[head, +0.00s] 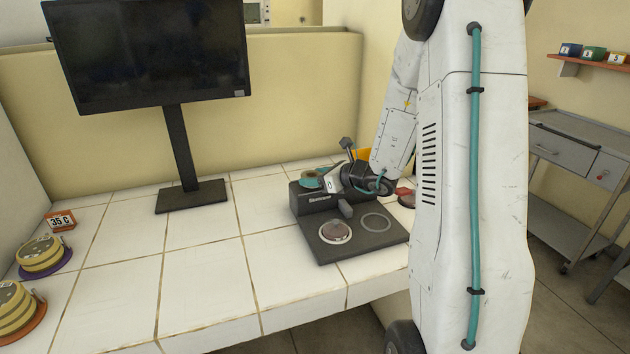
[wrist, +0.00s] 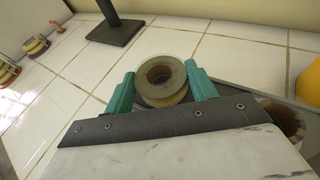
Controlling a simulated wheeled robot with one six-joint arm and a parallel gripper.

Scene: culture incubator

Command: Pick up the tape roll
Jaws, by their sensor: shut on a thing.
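The tape roll (wrist: 176,97) is a yellowish-tan ring with a brown inner core. In the wrist view it sits between the two teal fingers of my gripper (wrist: 160,80), which is shut on its sides. In the head view my gripper (head: 313,180) is at the back left of a black device, and its teal fingers and the roll look small there. Whether the roll touches the device or is clear of it cannot be told.
The black device (head: 375,240) carries a round dish (head: 335,232) and an empty ring outline. A monitor (head: 150,55) stands on the white tiled bench. The middle tiles are clear.

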